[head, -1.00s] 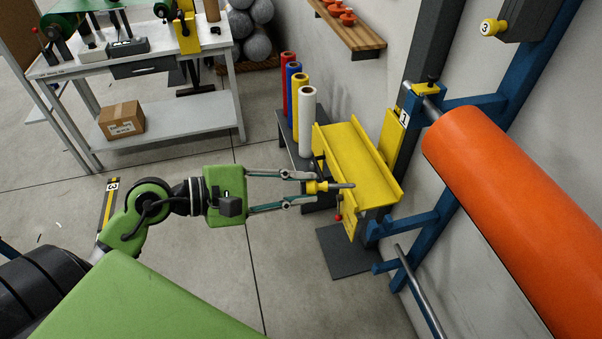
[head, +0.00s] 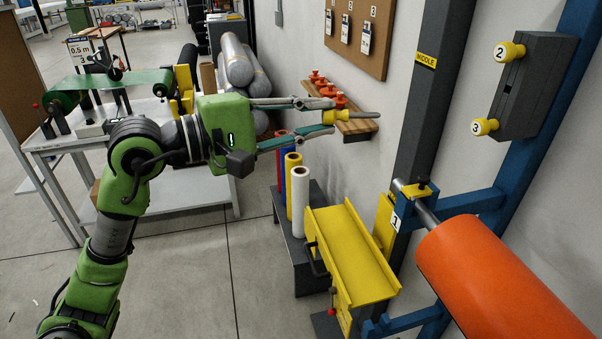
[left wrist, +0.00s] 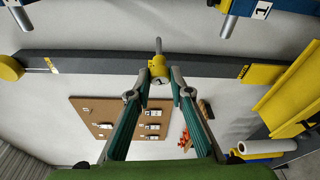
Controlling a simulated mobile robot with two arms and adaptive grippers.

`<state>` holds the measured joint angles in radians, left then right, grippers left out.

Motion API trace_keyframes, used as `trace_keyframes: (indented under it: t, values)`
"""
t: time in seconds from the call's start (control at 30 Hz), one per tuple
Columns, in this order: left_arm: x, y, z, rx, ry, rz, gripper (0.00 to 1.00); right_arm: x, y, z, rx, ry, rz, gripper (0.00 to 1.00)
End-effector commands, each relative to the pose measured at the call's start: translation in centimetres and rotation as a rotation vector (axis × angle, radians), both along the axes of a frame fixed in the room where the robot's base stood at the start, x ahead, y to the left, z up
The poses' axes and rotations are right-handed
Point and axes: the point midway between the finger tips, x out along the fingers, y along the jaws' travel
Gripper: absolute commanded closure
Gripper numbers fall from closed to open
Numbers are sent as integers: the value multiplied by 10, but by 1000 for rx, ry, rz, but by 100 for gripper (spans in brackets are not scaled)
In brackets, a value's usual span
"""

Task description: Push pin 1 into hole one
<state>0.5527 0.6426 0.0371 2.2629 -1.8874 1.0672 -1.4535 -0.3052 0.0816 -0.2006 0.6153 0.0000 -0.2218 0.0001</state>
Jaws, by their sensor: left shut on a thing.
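My left gripper (head: 329,117) is shut on pin 1 (head: 343,115), which has a yellow head and a grey metal shaft. In the head view it is held up in the air, shaft pointing right, level with the wooden shelf behind it. In the left wrist view the pin's yellow head (left wrist: 158,67) sits between the fingertips, its shaft pointing up the picture towards the dark grey post (left wrist: 205,66). I cannot make out hole one. A white plate marked 1 (head: 395,221) is on the blue bracket at right. My right gripper is not in view.
A dark block (head: 537,85) on the blue frame holds yellow knobs marked 2 and 3. A large orange roll (head: 490,275) fills the lower right. A yellow trough (head: 350,253) stands before the post. A wooden shelf (head: 357,127) with orange items is on the wall.

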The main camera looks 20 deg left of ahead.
Motion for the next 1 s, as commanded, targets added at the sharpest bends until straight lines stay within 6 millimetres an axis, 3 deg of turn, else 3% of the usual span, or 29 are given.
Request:
trace_keyframes:
  t: [0.03,0.17,0.6,0.8,1.0]
  values:
    - [1,-2,23,12,-37,3,100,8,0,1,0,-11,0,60]
    - [0,-7,69,39,-98,20,100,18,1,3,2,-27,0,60]
    - [-31,-16,216,123,-263,125,100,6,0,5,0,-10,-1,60]
    - [-56,-17,272,160,-317,185,100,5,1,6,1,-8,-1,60]
    - [-74,-16,304,188,-345,228,100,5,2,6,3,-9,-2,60]
